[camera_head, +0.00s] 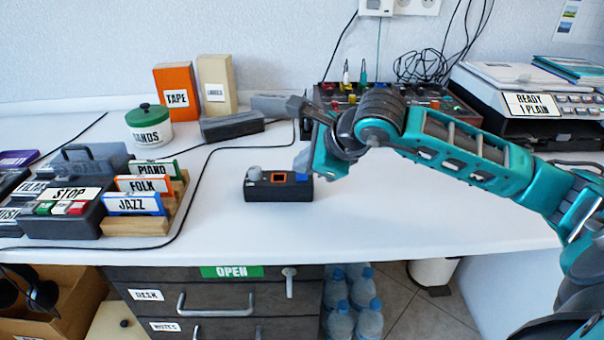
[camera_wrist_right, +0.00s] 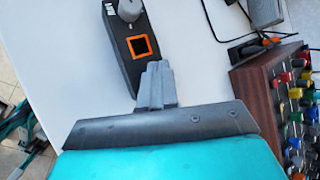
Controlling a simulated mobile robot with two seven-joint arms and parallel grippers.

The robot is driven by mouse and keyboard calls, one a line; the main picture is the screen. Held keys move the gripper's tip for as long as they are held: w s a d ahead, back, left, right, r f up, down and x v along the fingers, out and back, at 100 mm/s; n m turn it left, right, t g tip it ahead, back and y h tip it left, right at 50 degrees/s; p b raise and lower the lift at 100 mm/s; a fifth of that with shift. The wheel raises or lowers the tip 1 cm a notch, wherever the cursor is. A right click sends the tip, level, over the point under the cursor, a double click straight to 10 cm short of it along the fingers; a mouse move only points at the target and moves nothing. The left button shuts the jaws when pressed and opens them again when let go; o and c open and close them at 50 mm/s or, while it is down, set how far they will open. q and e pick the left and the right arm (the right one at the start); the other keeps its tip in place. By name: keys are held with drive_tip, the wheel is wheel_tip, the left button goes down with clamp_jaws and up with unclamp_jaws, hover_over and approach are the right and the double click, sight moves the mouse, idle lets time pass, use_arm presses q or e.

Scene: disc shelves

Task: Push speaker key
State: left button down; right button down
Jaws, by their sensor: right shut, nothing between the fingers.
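A small dark box (camera_head: 278,190) lies on the white desk, with a grey knob (camera_head: 253,171) at its left end and an orange-framed square (camera_head: 279,177) in the middle. A blue patch (camera_head: 301,176) shows at its right end. My right gripper (camera_head: 302,168) is shut and points down at that right end. In the right wrist view, the closed fingertips (camera_wrist_right: 158,68) overlap the box (camera_wrist_right: 122,48) just beyond the orange square (camera_wrist_right: 139,46) and hide that end. I cannot tell whether they touch it. My left gripper is not in view.
A button panel (camera_head: 435,102) stands behind my right arm, with a printer (camera_head: 525,100) at the right. Labelled cards (camera_head: 135,203) and a STOP box (camera_head: 62,212) stand at the left. A black cable (camera_head: 195,185) crosses the desk. The desk front is clear.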

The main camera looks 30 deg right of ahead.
sight(305, 177)
drive_tip(key=shift+f, duration=0.1)
idle(0.3)
drive_tip(key=shift+r, duration=0.7)
wheel_tip(305, 177, up, 6)
drive_tip(key=p, duration=0.4)
idle(0.5)
